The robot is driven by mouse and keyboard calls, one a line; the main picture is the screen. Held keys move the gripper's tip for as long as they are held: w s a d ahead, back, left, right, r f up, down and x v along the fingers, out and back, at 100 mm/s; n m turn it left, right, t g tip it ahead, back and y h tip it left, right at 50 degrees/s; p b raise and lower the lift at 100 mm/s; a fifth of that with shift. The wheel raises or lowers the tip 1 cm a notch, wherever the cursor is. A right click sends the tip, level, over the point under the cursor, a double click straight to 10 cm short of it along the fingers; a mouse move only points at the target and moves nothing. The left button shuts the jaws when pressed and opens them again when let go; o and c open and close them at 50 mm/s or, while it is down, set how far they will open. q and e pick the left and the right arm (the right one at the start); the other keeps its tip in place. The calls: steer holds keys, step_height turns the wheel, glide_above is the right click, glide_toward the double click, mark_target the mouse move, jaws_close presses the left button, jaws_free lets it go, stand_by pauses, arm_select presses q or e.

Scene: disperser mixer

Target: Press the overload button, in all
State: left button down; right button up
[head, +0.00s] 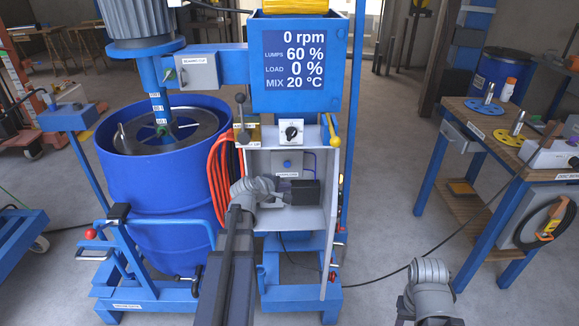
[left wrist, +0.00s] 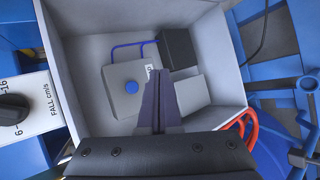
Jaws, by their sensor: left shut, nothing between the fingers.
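The blue round overload button (head: 287,163) sits on a light grey plate inside the open grey box on the machine's front. In the left wrist view the button (left wrist: 131,87) is clear, left of my fingers. My left gripper (head: 290,184) reaches into the box, just below the button in the head view; its fingers are hard to make out there. In the left wrist view my left gripper (left wrist: 157,76) is shut and empty, its tips apart from the button in the picture. Part of my right arm shows at the lower right of the head view; its gripper does not show.
The box's side walls surround my left gripper closely. A black block (left wrist: 178,48) stands beside the button plate. A rotary knob (head: 291,131) is above the box, and red hoses (head: 219,175) hang left. A blue drum (head: 155,205) stands left, a workbench (head: 480,140) right.

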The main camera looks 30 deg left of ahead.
arm_select(q)
glide_toward(289, 167)
steer(key=shift+w+d+f, duration=0.3)
steer(key=shift+w+f, duration=0.6)
steer(key=shift+w, duration=0.1)
steer(key=shift+w+d+f, duration=0.3)
steer(key=shift+w+f, duration=0.65)
steer(key=shift+w, duration=0.05)
steer(key=shift+w+a, duration=0.1)
steer(key=shift+w, duration=0.05)
stand_by(0.6)
steer(key=shift+w+a, duration=0.1)
steer(key=shift+w, duration=0.15)
steer(key=shift+w+a, duration=0.3)
steer(key=shift+w, duration=0.1)
stand_by(0.7)
steer(key=shift+s+d, duration=0.1)
steer(key=shift+s, duration=0.05)
stand_by(0.3)
steer(key=shift+s+d, duration=0.4)
steer(key=shift+s, duration=0.25)
steer(key=shift+s+d, duration=0.45)
steer(key=shift+s, duration=0.25)
steer(key=shift+s+d, duration=0.45)
steer(key=shift+s, duration=0.25)
steer(key=shift+s+d, duration=0.4)
steer(key=shift+s, duration=0.3)
